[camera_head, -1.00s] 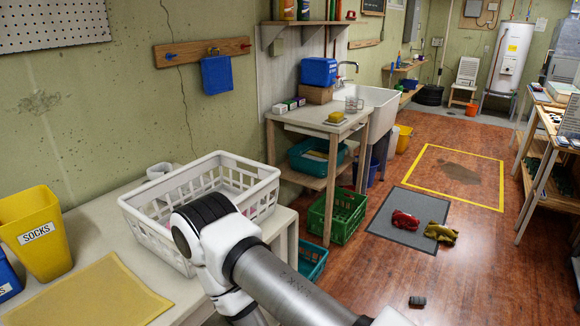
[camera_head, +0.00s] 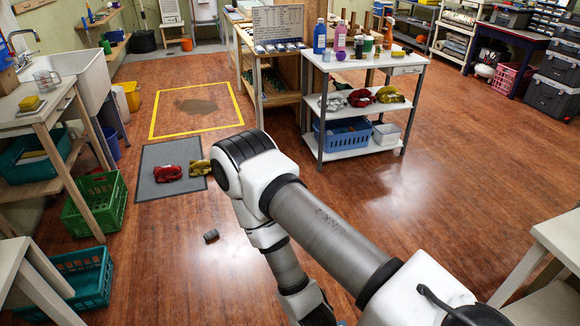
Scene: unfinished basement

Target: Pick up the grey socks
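A grey bundle (camera_head: 332,103), which looks like rolled socks, lies on the middle shelf of the white cart (camera_head: 358,149), at the left end beside a red bundle (camera_head: 361,98) and an olive bundle (camera_head: 390,94). A small dark grey object (camera_head: 211,236) lies on the floor left of my arm; I cannot tell what it is. One of my arms crosses the middle from the lower right, but its gripper is out of the picture. My other gripper is not in view either.
A grey mat (camera_head: 157,190) holds a red bundle (camera_head: 167,174) and an olive one, partly hidden by my arm. A green crate (camera_head: 95,203) and teal crate (camera_head: 88,280) stand left. A white table (camera_head: 556,240) stands right. Floor before the cart is clear.

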